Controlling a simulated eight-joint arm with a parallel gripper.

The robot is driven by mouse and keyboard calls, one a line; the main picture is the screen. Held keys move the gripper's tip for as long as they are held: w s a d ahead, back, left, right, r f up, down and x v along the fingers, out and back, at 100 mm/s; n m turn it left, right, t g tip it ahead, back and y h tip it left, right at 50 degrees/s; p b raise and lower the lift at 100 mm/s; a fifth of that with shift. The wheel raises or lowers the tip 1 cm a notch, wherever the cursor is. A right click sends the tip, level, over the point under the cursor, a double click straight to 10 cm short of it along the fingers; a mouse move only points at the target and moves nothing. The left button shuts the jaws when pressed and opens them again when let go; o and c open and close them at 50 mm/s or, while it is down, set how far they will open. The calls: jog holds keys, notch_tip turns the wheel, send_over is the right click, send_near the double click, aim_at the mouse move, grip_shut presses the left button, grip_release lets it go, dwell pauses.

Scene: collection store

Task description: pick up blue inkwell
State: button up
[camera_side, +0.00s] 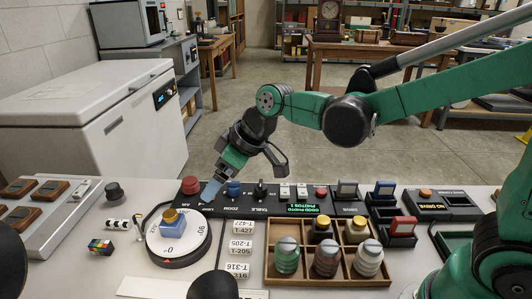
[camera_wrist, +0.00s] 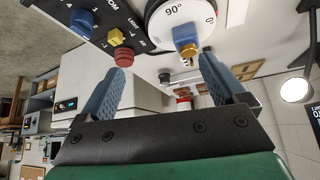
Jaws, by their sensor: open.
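The blue inkwell (camera_side: 172,226) is a small blue block with a yellow-gold cap. It stands upright on the white round turntable (camera_side: 152,240) with degree marks. In the wrist view the inkwell (camera_wrist: 185,34) shows beyond the fingertips, nearer the right finger. My gripper (camera_side: 209,192) is open and empty, with blue-grey fingers tilted down over the black control panel. It is above, behind and to the right of the inkwell, apart from it. In the wrist view my gripper's (camera_wrist: 163,64) two fingers are spread wide with nothing between them.
The black control panel (camera_side: 257,209) with raised knobs lies behind and right of the turntable. A wooden tray (camera_side: 307,275) with several jars stands to the right. A puzzle cube (camera_side: 101,247) and a striped cylinder (camera_side: 118,224) lie left. Label cards (camera_side: 241,247) lie between turntable and tray.

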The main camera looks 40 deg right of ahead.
aim_at(176, 214)
jog(key=w+a+f+n, duration=0.1)
jog(key=a, duration=0.1)
jog(key=w+a+f+n, duration=0.1)
jog(key=w+a+f+g+y, duration=0.1)
jog(key=a+f, duration=0.1)
jog(key=shift+w+a+n, duration=0.15)
jog(key=shift+a+n, duration=0.2)
jog(key=shift+n, duration=0.05)
jog(key=shift+x, duration=2.85)
jog(key=shift+a, duration=0.1)
jog(key=shift+r, duration=0.1)
grip_shut()
